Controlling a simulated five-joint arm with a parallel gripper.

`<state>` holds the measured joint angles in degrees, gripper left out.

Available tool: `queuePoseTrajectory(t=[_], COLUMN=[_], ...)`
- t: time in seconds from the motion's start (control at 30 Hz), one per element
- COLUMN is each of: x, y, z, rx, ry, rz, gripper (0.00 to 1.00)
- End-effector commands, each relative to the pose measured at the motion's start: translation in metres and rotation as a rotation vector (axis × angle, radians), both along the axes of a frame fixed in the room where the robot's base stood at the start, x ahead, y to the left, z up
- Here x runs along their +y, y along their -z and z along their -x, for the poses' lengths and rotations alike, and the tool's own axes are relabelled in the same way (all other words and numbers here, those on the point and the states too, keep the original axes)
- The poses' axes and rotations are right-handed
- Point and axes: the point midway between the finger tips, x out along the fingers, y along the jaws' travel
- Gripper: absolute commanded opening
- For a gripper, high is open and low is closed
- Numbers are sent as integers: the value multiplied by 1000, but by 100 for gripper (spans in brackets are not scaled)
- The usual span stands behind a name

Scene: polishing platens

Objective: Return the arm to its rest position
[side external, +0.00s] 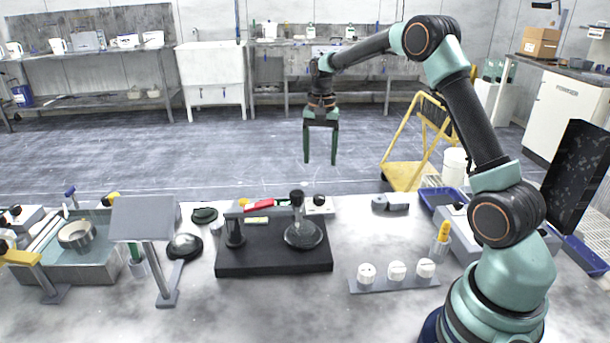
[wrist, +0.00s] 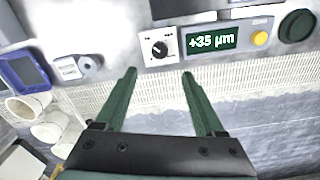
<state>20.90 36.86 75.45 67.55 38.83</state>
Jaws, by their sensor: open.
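My gripper (side external: 320,160) is raised over the far side of the bench in the side view, its two green fingers pointing down and spread apart. Nothing is between the fingers. In the wrist view the fingers of my gripper (wrist: 158,74) are also apart and empty, with a grey surface and a pale perforated strip behind them. A black base (side external: 270,262) on the bench carries a red-handled arm (side external: 260,205) and a round platen-like disc (side external: 304,236). My gripper is well above and behind them, touching nothing.
A row of white knobs (side external: 397,271) stands right of the black base. At left are a grey basin (side external: 95,268) and a tilted grey panel on a post (side external: 143,218). A yellow cart (side external: 405,175) stands behind the bench. The wrist view shows a display (wrist: 211,41) reading +35 µm.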

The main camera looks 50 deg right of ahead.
Motion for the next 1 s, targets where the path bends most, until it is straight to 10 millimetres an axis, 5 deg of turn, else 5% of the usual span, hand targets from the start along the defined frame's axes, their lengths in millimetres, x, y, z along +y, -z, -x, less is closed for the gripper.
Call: queuePoseTrajectory(t=[0.27, 0.6, 1.0], x=[41, 110, 167], y=[-52, -107, -112], z=[19, 80, 161], rx=[-86, -231, -395], ry=[-184, -527, -902], rz=[35, 110, 217], gripper=[71, 71, 71])
